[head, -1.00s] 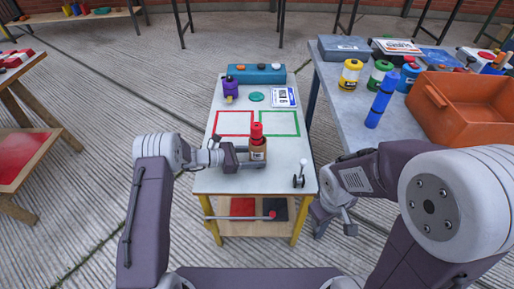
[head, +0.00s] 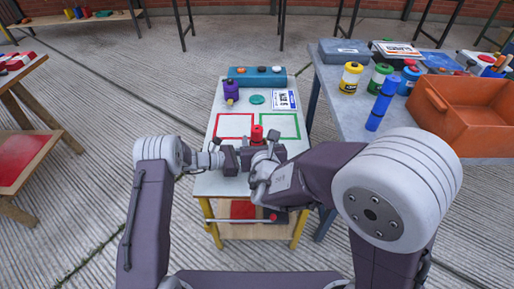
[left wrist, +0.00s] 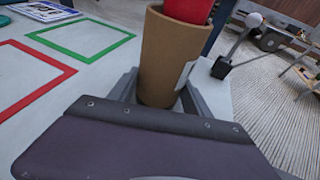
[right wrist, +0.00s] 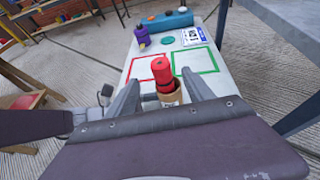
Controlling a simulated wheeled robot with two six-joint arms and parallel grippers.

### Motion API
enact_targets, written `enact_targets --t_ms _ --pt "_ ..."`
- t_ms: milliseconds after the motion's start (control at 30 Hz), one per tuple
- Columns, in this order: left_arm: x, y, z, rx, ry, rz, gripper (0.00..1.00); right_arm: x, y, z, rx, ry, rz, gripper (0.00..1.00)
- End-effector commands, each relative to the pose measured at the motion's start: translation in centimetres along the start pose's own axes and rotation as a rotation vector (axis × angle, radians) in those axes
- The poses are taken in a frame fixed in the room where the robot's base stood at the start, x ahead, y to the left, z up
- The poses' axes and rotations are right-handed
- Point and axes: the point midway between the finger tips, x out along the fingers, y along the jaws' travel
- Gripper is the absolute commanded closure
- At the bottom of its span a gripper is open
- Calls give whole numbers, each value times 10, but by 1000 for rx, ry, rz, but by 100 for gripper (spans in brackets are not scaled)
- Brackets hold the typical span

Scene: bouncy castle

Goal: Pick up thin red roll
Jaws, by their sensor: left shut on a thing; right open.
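The thin red roll (right wrist: 162,72) stands upright in a brown cup (right wrist: 173,97) on the white table, its upper part sticking out. My left gripper (left wrist: 158,92) is shut on the brown cup (left wrist: 168,55), with the red roll (left wrist: 188,9) rising out of the top of the picture. In the head view the red roll (head: 257,132) shows just above the grippers, and the cup is mostly hidden. My right gripper (right wrist: 160,80) is open, and the roll shows between its fingers, though I cannot tell if they touch it.
The table top has a red square outline (head: 234,126) and a green one (head: 280,125). Behind them are a purple bottle (head: 231,91), a teal disc (head: 257,100), a card (head: 285,99) and a blue box (head: 257,76). An orange crate (head: 455,118) stands on the right table.

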Motion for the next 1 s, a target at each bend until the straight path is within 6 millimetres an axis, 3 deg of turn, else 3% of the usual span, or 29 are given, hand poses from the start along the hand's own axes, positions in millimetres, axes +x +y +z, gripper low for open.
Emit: enact_targets --t_ms 300,533,800,1000 --pt "0 0 0 0 0 0 66 59 -2 -1 4 3 -5 39" --pt "0 0 0 0 0 0 66 70 -2 -1 4 2 -4 39" --pt "0 0 0 0 0 0 66 114 -2 -3 6 3 -6 39" --pt "0 0 0 0 0 0 66 118 -1 -2 5 3 -4 39"
